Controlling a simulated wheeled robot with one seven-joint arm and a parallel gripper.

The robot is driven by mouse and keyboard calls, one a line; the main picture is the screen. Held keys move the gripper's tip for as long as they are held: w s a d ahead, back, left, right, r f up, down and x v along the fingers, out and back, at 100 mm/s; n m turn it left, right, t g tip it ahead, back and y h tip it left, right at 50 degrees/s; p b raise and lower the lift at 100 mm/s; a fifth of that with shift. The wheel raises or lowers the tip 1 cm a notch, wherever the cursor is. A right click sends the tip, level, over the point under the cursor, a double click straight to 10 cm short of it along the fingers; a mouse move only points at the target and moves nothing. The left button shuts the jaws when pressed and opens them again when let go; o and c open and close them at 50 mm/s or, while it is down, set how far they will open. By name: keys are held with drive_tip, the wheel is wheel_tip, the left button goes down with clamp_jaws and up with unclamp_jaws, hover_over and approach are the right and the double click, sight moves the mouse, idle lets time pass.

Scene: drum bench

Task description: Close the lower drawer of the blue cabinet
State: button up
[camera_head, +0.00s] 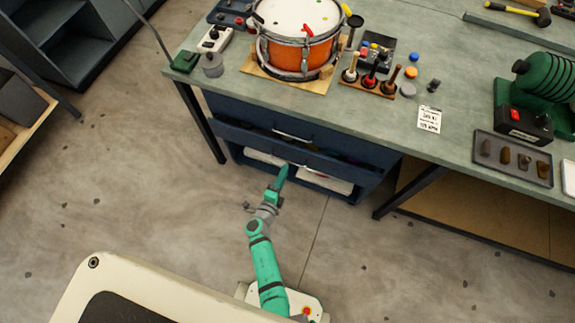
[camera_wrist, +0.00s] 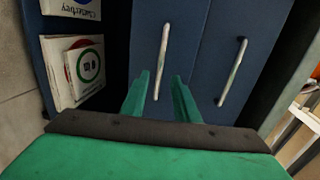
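The blue cabinet (camera_head: 222,108) stands under the green-topped workbench. Its lower drawer (camera_head: 262,143) appears pulled out, with small coloured items showing inside; how far out is hard to tell. In the wrist view the drawer fronts lie side by side: the lower drawer front (camera_wrist: 145,40) with its pale handle (camera_wrist: 162,60), and the upper drawer front (camera_wrist: 215,45) with another handle (camera_wrist: 233,72). My gripper (camera_head: 283,170) is in front of the cabinet. In the wrist view its green fingers (camera_wrist: 160,90) are apart, appearing either side of the lower handle; contact cannot be told.
An open compartment below the drawers holds flat printed packs (camera_wrist: 82,72). The workbench (camera_head: 440,150) overhangs the cabinet and carries an orange drum (camera_head: 283,52) and tools. A bench leg (camera_head: 408,192) stands right of the cabinet. The floor (camera_head: 180,200) in front is clear.

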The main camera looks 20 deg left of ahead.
drive_tip(key=shift+x, duration=2.5)
drive_tip(key=shift+d, duration=0.15)
clamp_jaws()
